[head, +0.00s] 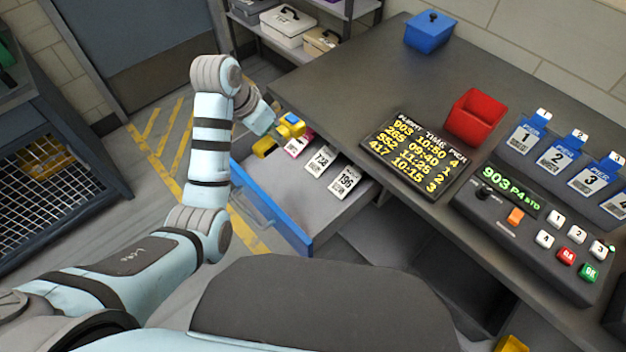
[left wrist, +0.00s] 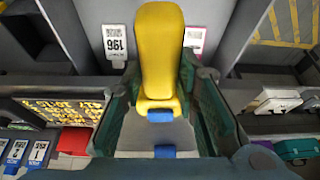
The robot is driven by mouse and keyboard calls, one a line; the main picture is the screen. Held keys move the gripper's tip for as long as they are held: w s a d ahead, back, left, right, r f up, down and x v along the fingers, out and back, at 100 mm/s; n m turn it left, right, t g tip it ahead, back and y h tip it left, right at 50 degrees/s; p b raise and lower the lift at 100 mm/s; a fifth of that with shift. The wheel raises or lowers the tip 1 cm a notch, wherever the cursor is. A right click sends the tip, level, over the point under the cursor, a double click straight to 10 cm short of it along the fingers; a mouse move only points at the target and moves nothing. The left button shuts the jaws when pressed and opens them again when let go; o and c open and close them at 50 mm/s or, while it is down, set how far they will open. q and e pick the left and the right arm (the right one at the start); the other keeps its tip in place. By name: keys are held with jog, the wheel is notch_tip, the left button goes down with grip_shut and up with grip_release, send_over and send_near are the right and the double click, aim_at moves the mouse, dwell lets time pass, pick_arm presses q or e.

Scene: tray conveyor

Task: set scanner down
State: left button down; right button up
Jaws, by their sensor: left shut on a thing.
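The yellow scanner (head: 291,127) with blue parts is held by my left gripper (head: 277,131) at the far end of the open drawer (head: 283,225). A second yellow patch (head: 264,147) shows beside the gripper; I cannot tell if it belongs to the scanner. In the left wrist view the scanner (left wrist: 160,50) stands long between the green fingers of the left gripper (left wrist: 160,100), which are shut on it. The scanner is above the drawer floor; whether it touches cannot be told. My right gripper is in neither view.
Tags marked 734 (head: 320,159) and 196 (head: 345,180), and a pink-edged tag (head: 298,146), lie in the drawer. On the worktop are a black departure board (head: 414,155), a red bin (head: 475,117), a blue box (head: 429,32) and a keypad console (head: 530,240). The worktop's back left is clear.

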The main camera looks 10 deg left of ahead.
pick_arm(q)
jog(key=shift+m, duration=0.3)
jog(key=x, duration=0.4)
jog(key=shift+s+d+b, duration=0.2)
jog(key=shift+s+b, duration=0.05)
jog(key=shift+b, duration=0.1)
jog(key=f+b, duration=0.1)
jog(key=f, duration=0.5)
jog(key=f+b, duration=0.2)
jog(key=f, duration=0.3)
jog(key=f+b, duration=0.2)
jog(key=f, duration=0.4)
jog(key=shift+s+a+f, duration=0.2)
jog(key=shift+s+f, duration=0.1)
jog(key=shift+r, duration=0.1)
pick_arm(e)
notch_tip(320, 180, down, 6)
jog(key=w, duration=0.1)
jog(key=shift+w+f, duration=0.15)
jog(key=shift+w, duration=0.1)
pick_arm(q)
jog(key=c, duration=1.2)
grip_release()
jog(key=shift+c, duration=0.2)
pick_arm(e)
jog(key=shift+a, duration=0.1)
